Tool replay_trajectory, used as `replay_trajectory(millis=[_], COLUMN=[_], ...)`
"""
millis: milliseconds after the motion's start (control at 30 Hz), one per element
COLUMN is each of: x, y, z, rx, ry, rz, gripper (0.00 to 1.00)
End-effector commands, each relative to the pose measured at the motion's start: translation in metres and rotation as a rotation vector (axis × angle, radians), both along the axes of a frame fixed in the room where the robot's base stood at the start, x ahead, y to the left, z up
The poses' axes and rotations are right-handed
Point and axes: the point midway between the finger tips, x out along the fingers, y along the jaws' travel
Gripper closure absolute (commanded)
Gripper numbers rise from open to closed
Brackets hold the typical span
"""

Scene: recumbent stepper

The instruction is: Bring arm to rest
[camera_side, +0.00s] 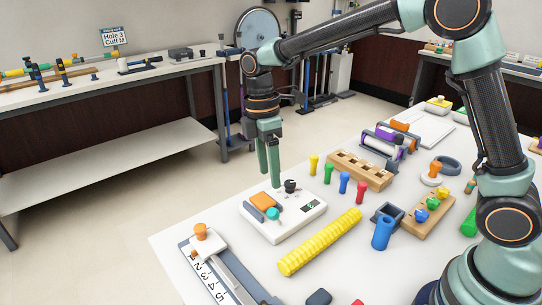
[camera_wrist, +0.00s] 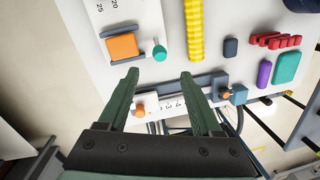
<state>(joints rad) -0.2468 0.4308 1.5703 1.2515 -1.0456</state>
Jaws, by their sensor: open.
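My gripper (camera_side: 270,176) points down over the back-left edge of the white table, above and behind a white box (camera_side: 284,226) with an orange block, a teal knob, a black knob and a small display. In the wrist view its two green fingers (camera_wrist: 159,77) stand wide apart with nothing between them. Past the fingertips there, the orange block (camera_wrist: 122,46) and teal knob (camera_wrist: 159,53) are visible. My gripper appears clear of the table objects in the side view.
A yellow ribbed roller (camera_side: 320,241) lies right of the box. A numbered slide (camera_side: 218,266) with an orange knob is at the front left. Coloured pegs (camera_side: 344,182), a wooden holder (camera_side: 360,169) and a blue cylinder (camera_side: 383,232) stand farther right. Open floor separates a side bench (camera_side: 110,75).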

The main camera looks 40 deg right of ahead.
Motion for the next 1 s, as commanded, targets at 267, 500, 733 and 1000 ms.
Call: replay_trajectory(millis=[267,500,733,1000], x=[-0.024,-0.061,-0.098,-0.127], y=[-0.03,-0.061,-0.086,-0.102], z=[0.044,0.074,0.085,0.081], rx=[0.021,0.074,0.156,0.251], ry=[-0.14,-0.286,-0.417,-0.513], rz=[-0.289,-0.632,-0.952,-1.226], gripper=[0.34,0.34,0.34,0.34])
